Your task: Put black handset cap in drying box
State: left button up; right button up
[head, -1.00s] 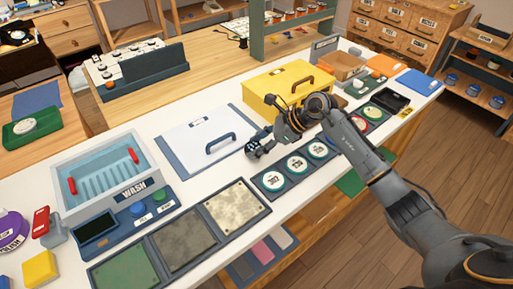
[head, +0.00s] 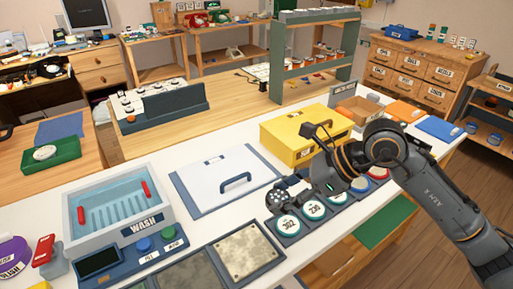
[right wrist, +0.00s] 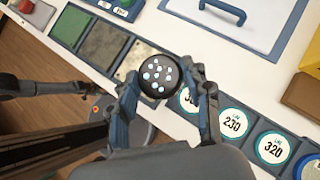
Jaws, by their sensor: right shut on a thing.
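The black handset cap (right wrist: 157,76) is a round dark disc with several pale dots, seen in the right wrist view. My right gripper (right wrist: 161,84) is shut on it, with one finger at each side. In the head view the right gripper (head: 280,197) is above the near end of the row of numbered discs, right of the white handled lid. A dark arm part at the left of the wrist view may be my left one.
The white lid (head: 215,168) lies left of the gripper. A blue wash basin (head: 93,224) stands farther left. Numbered discs (head: 313,209) and square pads (head: 243,248) line the front edge. An open cardboard box (head: 357,112) and orange and blue trays (head: 440,129) are at the right.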

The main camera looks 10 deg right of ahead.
jog(key=shift+s+d+f+m+p, duration=0.15)
jog(key=shift+s+p, duration=0.25)
jog(key=shift+p, duration=0.05)
jog(key=shift+s+d+f+m+p, duration=0.1)
jog(key=shift+s+f+m+p, duration=0.05)
jog(key=shift+s+p, duration=0.25)
jog(key=shift+s+d+f+m+t+h+p, duration=0.25)
jog(key=shift+s+d+f+m+t+p, duration=0.1)
jog(key=shift+s+d+p, duration=0.25)
jog(key=shift+s+d+f+m+t+h+p, duration=0.3)
jog(key=shift+s+d+p, duration=0.2)
jog(key=shift+s+d, duration=0.2)
jog(key=shift+f, duration=0.1)
jog(key=shift+w+a, duration=0.1)
jog(key=shift+a, duration=0.05)
dwell(0.7)
